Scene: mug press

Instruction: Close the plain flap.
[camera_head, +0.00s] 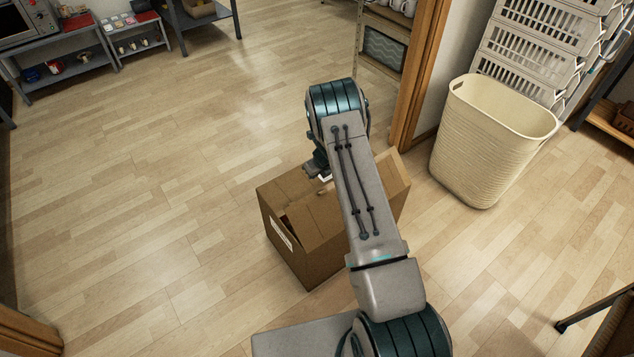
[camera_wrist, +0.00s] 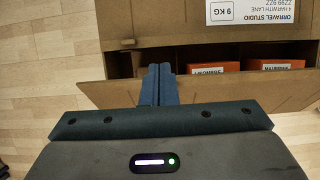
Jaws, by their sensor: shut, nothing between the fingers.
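A cardboard box (camera_head: 290,240) stands on the floor beneath my arm in the head view. A raised flap (camera_head: 398,185) shows at its right side, just past my arm. In the wrist view, the plain flap (camera_wrist: 235,92) stands open along the near side of the box opening. A flap with a white address label (camera_wrist: 252,12) lies on the far side. My gripper (camera_wrist: 159,68) is shut and empty, its blue fingertips at the plain flap and opening edge. Whether they touch the flap, I cannot tell. My arm hides the middle of the box in the head view.
Orange-red packs (camera_wrist: 213,67) lie inside the box opening. A tall cream basket (camera_head: 490,140) stands right of the box, near white stacked crates (camera_head: 535,35) and a wooden door frame (camera_head: 415,80). The floor to the left (camera_head: 140,190) is clear. Low shelves (camera_head: 65,70) stand at the far left.

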